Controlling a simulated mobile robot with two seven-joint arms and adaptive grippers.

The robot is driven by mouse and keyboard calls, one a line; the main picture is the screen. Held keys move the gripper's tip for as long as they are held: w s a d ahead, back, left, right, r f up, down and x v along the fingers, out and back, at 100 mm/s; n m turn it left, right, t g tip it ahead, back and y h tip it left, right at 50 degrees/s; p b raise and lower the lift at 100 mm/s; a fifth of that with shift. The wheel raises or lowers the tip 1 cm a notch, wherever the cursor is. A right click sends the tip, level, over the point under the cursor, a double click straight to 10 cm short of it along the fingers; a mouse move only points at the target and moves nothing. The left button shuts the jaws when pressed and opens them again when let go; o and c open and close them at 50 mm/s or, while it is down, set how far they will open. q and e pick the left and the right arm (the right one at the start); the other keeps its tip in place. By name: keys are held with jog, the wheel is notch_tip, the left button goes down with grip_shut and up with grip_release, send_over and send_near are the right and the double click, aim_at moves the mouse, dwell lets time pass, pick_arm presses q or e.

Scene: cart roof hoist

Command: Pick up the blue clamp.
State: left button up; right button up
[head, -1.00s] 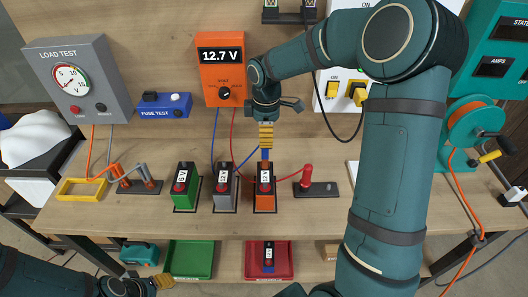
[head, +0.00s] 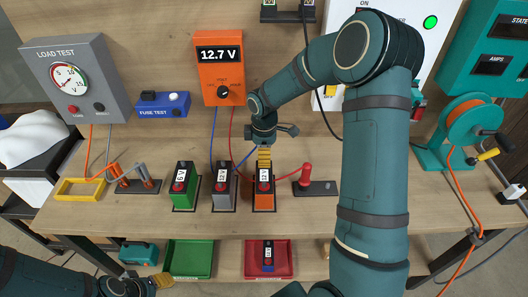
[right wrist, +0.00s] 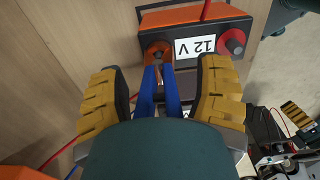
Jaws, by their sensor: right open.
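The blue clamp (right wrist: 147,93) shows in the right wrist view, its handles between the two yellow fingers of my right gripper (right wrist: 165,95). Gaps show between the fingers and the clamp. The clamp's jaws are at a copper-coloured terminal of the orange 12 V battery (right wrist: 192,18). In the head view my right gripper (head: 264,157) points down just above this battery (head: 264,195) and hides most of the clamp. My left gripper (head: 152,284) is at the bottom left, partly in view, away from the clamp; its opening is unclear.
A grey 12 V battery (head: 223,190) and a green 6 V battery (head: 184,188) stand to the left. A red-handled switch (head: 307,182) is close on the right. Red and blue leads hang from the orange meter (head: 221,72). A yellow tray (head: 80,189) is at the left.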

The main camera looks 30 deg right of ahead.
grip_shut()
notch_tip(320, 180, up, 10)
jog(key=shift+r, duration=0.1)
dwell(0.6)
jog(key=shift+p, duration=0.3)
dwell(0.3)
